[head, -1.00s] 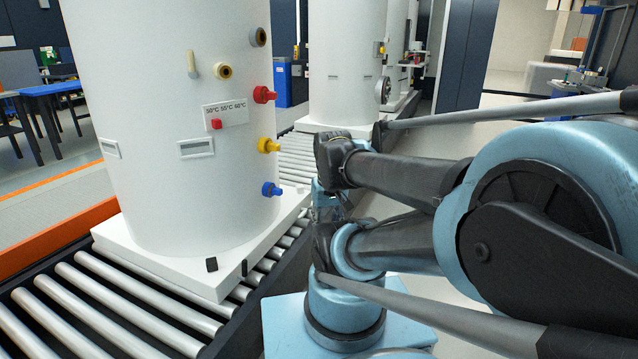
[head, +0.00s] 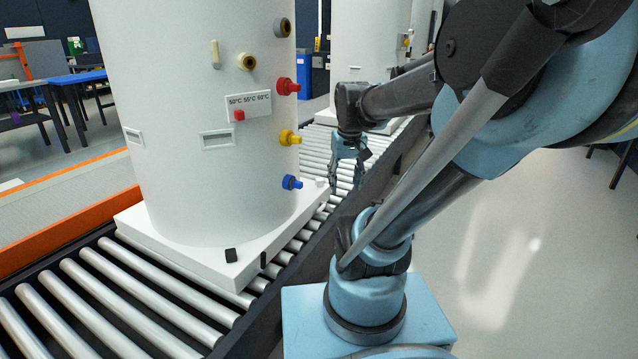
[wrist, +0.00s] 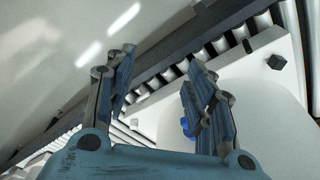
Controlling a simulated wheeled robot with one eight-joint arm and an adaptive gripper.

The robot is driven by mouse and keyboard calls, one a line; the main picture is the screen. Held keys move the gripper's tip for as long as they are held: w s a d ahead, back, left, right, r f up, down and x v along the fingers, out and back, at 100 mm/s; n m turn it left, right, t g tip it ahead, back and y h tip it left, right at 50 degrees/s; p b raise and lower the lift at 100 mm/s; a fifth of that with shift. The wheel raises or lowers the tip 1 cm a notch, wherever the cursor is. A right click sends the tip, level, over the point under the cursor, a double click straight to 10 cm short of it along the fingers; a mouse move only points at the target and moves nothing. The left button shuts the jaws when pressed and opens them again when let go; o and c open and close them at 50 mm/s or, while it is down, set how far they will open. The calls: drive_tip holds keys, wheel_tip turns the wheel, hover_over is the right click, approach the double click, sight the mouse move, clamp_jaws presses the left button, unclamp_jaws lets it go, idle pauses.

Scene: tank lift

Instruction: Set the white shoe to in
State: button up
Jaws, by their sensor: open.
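The white tank (head: 190,130) stands upright on its square white base (head: 190,262). A small white piece (head: 321,182) shows at the base's right corner, close to my gripper; I cannot tell for sure that it is the white shoe, or how it is set. My gripper (head: 346,184) is open and empty, pointing down just right of that corner. In the wrist view its two fingers (wrist: 158,62) are spread over the conveyor edge and the base, and the right finger hides part of the base. A black block (head: 231,255) and a thin black piece (head: 263,260) sit at the base's near edge.
Red (head: 288,87), yellow (head: 289,138) and blue (head: 292,182) fittings stick out from the tank toward my arm. The roller conveyor (head: 150,310) has a dark side rail. A second tank (head: 370,45) stands farther back. The floor (head: 520,240) at right is clear.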

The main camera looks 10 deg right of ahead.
drive_tip(key=w+r, duration=0.5)
drive_tip(key=w, duration=0.7)
drive_tip(key=n+g, duration=0.1)
drive_tip(key=g, duration=0.1)
hover_over(319, 179)
wheel_tip(319, 179, down, 14)
drive_tip(key=f, duration=1.6)
drive_tip(key=shift+d, duration=0.2)
drive_tip(key=shift+a, duration=0.1)
clamp_jaws()
